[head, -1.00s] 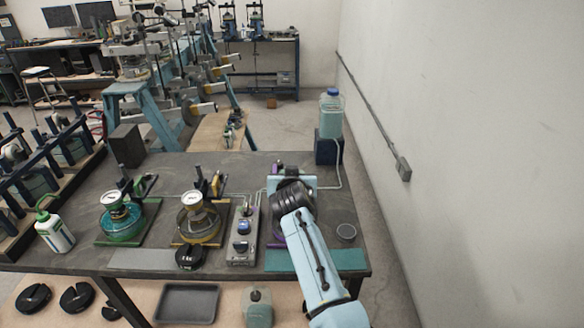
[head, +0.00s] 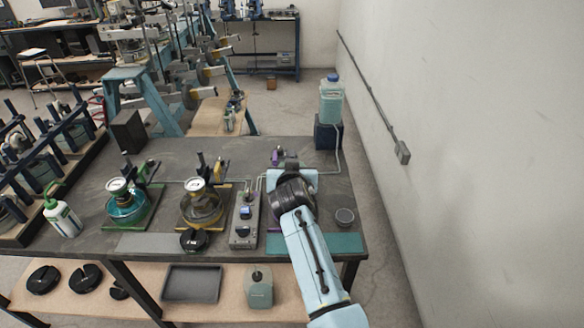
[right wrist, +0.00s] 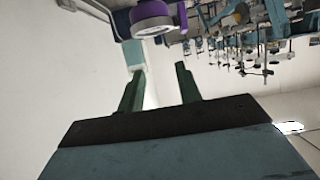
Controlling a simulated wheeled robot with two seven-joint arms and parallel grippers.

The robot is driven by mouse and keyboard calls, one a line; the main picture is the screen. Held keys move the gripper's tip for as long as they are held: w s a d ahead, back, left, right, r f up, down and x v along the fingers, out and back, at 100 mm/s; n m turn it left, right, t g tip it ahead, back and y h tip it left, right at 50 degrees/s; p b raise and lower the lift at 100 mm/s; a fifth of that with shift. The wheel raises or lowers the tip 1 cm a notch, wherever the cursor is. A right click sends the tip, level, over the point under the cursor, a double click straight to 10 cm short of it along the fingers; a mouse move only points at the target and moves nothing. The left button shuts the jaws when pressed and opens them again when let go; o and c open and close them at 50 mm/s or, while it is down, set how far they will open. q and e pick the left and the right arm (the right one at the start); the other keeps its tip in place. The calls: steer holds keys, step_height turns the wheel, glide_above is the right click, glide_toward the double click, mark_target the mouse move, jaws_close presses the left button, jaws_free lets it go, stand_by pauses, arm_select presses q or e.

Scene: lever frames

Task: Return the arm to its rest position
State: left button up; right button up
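My right arm (head: 313,262) comes in from the lower right of the head view. Its dark wrist (head: 291,199) is over the right end of the bench, and the gripper beyond it is mostly hidden by the arm. In the right wrist view my right gripper (right wrist: 159,69) shows two green fingers spread apart with nothing between them. A purple-rimmed device (right wrist: 154,17) is beyond the fingertips there; I cannot tell the distance. My left arm and gripper are not in view.
A teal bottle (head: 331,98) stands at the back right. A wall (head: 470,150) is to the right.

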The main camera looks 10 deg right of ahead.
steer(key=s+d+f+g, duration=0.2)
steer(key=s+d+f, duration=0.25)
steer(key=s, duration=0.45)
steer(key=s+d+f+g, duration=0.3)
steer(key=s+d+f, duration=0.15)
steer(key=s, duration=0.45)
steer(key=s+a+r+n+g+y, duration=0.1)
steer(key=s+n+g+y, duration=0.1)
steer(key=s, duration=0.9)
steer(key=s+a+n+g+y, duration=0.1)
steer(key=s+n+g, duration=0.2)
steer(key=s, duration=0.8)
step_height(320, 180, down, 36)
steer(key=s+g+b, duration=0.1)
steer(key=s+b, duration=0.1)
steer(key=b, duration=0.8)
steer(key=s+d+f+b, duration=0.1)
steer(key=s+f+b, duration=0.2)
steer(key=s+f, duration=0.5)
steer(key=s+d+f+g+b, duration=0.1)
steer(key=s+f+b, duration=0.3)
steer(key=s+f, duration=0.4)
step_height(320, 180, down, 5)
steer(key=shift+d, duration=0.3)
